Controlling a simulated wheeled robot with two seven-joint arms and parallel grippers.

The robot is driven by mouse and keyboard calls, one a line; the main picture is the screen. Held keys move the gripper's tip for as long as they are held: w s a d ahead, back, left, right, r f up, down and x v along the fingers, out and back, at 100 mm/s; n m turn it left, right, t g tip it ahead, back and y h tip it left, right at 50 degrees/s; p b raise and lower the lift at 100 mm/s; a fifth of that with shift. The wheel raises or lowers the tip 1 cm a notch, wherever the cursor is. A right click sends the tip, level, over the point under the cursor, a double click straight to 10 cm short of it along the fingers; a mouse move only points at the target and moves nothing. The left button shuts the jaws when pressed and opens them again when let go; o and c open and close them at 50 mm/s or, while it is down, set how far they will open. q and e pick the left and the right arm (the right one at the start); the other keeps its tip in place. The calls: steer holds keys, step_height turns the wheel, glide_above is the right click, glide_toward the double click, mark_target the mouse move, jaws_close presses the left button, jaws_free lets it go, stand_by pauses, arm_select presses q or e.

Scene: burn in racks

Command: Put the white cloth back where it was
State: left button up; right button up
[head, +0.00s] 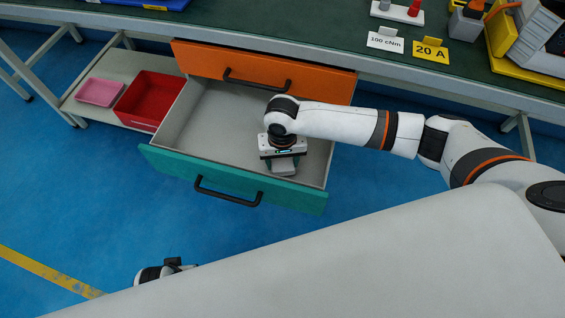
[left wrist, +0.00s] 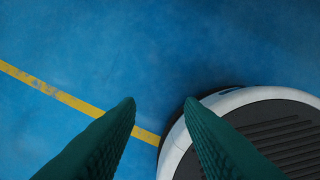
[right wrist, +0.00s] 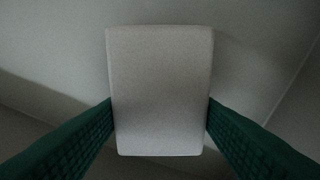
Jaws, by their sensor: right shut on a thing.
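The white cloth (right wrist: 160,80) is a pale folded block between the two green fingers of my right gripper (right wrist: 160,115) in the right wrist view. In the head view the cloth (head: 284,170) shows below my right gripper (head: 283,160), inside the open drawer with the teal front (head: 225,184). The right gripper is shut on the cloth from both sides. Whether the cloth touches the drawer floor (head: 215,120) I cannot tell. My left gripper (left wrist: 160,102) is open and empty above the blue floor.
The drawer is otherwise empty in what shows. A closed orange drawer (head: 210,62) sits above it. A red bin (head: 150,98) and a pink tray (head: 100,92) stand on a shelf to the left. Cards and devices stand on the green bench top (head: 290,25).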

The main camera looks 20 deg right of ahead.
mark_target(282, 162)
steer(key=shift+f, duration=0.65)
arm_select(q)
steer(key=shift+w+r, duration=0.15)
steer(key=shift+r, duration=0.5)
steer(key=shift+f, duration=0.1)
arm_select(e)
steer(key=shift+f, duration=0.1)
steer(key=o, duration=1.3)
arm_select(q)
steer(key=shift+f, duration=0.15)
arm_select(e)
steer(key=shift+r, duration=0.3)
arm_select(q)
steer(key=s+f+p, duration=0.3)
steer(key=s+f, duration=0.2)
steer(key=f, duration=0.5)
steer(key=shift+a+f+g+p, duration=0.2)
steer(key=shift+a+g+p, duration=0.1)
steer(key=shift+a+g, duration=0.1)
arm_select(e)
steer(key=shift+r, duration=5.85)
